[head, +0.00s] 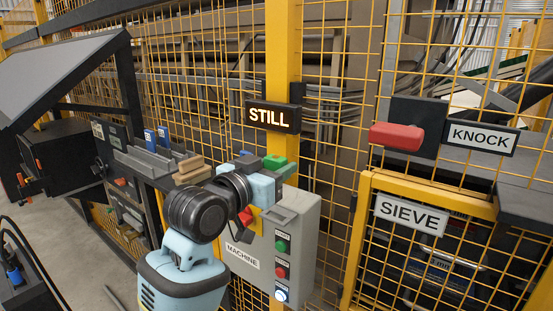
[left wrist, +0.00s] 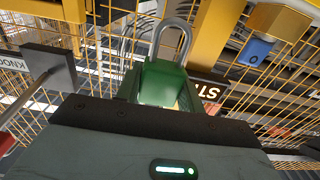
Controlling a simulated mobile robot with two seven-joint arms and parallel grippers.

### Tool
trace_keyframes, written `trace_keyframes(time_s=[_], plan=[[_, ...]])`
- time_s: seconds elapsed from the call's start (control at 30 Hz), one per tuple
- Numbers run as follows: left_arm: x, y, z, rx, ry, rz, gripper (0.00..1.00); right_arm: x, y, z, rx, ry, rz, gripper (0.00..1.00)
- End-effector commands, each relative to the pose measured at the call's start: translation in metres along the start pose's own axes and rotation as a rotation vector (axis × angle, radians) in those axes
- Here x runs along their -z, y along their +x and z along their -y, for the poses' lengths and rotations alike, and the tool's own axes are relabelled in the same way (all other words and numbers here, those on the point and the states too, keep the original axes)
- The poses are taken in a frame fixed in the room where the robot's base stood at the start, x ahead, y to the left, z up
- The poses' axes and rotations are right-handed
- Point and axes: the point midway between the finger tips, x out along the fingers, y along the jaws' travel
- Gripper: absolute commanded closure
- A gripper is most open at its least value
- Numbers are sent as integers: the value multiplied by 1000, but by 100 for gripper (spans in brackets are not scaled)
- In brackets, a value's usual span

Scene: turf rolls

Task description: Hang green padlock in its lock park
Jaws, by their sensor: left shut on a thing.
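The green padlock (head: 275,162) is between the fingers of my left gripper (head: 268,174), just above the grey machine box. In the left wrist view its green body (left wrist: 163,84) fills the space beyond the palm, with the grey shackle pointing up and away from the palm. My left gripper is shut on it; the fingers partly hide the body. The shackle is hard to make out in the head view. I cannot tell which fixture is the green lock park. My right gripper is not in view.
The machine box (head: 297,235) carries buttons and a red and yellow switch (head: 247,217). Yellow mesh fence stands behind. A lit STILL sign (head: 273,116) hangs above my gripper. A red handle (head: 397,136) and KNOCK sign (head: 481,137) are at right. A shelf with wooden blocks (head: 191,170) is left.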

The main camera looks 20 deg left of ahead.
Motion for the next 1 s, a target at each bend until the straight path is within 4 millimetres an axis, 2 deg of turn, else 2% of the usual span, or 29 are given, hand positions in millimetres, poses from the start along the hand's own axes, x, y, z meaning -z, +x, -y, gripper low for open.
trace_keyframes(time_s=[0.2,0.4,1.0], plan=[[-21,0,0,1,-1,4,87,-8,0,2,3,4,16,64],[-31,0,0,1,0,1,87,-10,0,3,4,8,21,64],[-34,0,0,0,0,-1,87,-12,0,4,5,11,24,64]])
